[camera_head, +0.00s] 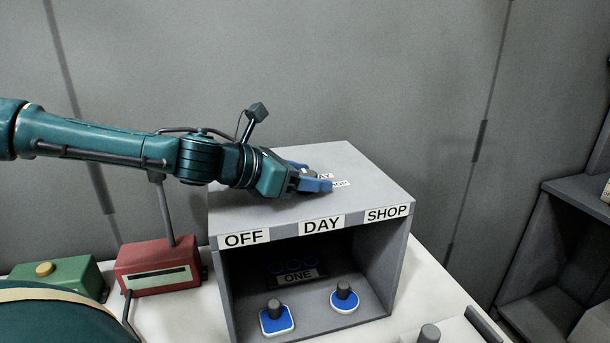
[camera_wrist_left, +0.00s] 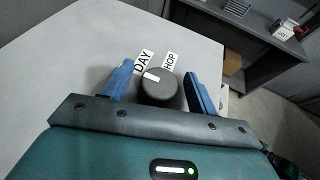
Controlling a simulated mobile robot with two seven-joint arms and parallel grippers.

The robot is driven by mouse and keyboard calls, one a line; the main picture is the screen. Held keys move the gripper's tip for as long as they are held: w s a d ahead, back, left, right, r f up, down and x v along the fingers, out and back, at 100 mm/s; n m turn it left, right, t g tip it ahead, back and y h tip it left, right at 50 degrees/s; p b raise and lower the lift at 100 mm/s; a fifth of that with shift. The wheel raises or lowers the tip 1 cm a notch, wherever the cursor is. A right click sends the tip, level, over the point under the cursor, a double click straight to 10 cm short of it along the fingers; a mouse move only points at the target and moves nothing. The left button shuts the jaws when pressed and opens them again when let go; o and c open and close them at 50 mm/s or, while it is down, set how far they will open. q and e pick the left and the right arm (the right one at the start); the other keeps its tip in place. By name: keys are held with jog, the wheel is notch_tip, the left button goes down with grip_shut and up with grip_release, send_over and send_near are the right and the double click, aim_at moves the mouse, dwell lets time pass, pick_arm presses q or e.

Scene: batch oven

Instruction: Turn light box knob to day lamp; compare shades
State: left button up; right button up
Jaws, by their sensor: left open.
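The grey light box (camera_head: 375,184) stands on the white table, with OFF, DAY and SHOP labels along its front edge. My left gripper (camera_head: 318,174) is over the box top, its blue fingers open on either side of the dark knob. In the left wrist view the knob (camera_wrist_left: 160,92) sits between the fingers, with a gap visible on each side. A white mark on the knob lies near the DAY label (camera_wrist_left: 142,62). My right gripper is not seen.
A ONE plate (camera_head: 298,277) is at the back inside the box. A red box (camera_head: 160,280) and a green box with a yellow button (camera_head: 58,275) stand to its left. A grey shelf (camera_head: 560,240) is at the right. A grey wall rises behind.

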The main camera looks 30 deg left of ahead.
pick_arm(q)
jog(key=shift+c, duration=0.2)
jog(key=c, duration=1)
jog(key=shift+o, duration=0.2)
